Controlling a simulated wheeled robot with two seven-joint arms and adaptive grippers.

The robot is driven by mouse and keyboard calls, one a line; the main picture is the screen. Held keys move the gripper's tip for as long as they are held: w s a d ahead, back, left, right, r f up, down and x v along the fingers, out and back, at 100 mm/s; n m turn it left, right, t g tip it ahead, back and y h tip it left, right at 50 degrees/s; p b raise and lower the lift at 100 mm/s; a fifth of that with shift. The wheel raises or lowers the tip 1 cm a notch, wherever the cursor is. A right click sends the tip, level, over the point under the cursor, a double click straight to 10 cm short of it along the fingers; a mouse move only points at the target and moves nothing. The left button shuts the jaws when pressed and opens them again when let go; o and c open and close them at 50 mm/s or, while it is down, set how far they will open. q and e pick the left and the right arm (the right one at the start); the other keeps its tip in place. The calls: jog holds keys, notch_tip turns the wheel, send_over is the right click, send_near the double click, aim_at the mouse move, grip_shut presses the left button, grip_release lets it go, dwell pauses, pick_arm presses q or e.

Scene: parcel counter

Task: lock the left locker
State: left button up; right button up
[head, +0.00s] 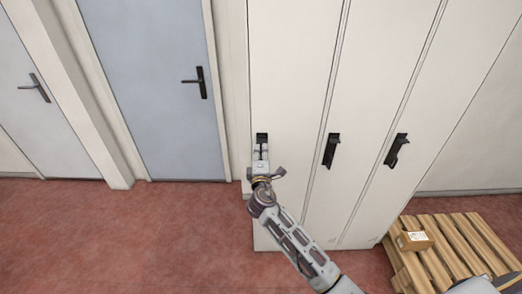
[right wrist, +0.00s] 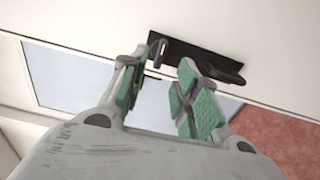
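The left locker (head: 289,100) is a tall cream door, closed, with a black latch (head: 262,136) near its left edge. My right gripper (head: 261,154) is right at this latch and hides its lower part. In the right wrist view, the green-padded fingers of my right gripper (right wrist: 161,66) are apart with nothing between them. The black latch plate (right wrist: 195,55) lies just beyond the fingertips, with a small black hook at its left end and a dark lever at its right end. I cannot tell whether a finger touches it. My left gripper is not in view.
Two more closed locker doors with black latches (head: 331,151) (head: 397,150) stand to the right. A wooden pallet (head: 465,243) with a small cardboard box (head: 414,241) is at the lower right. A blue door (head: 150,90) is at the left. The red floor (head: 170,235) in front is clear.

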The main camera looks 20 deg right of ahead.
jog(key=shift+v, duration=2.8)
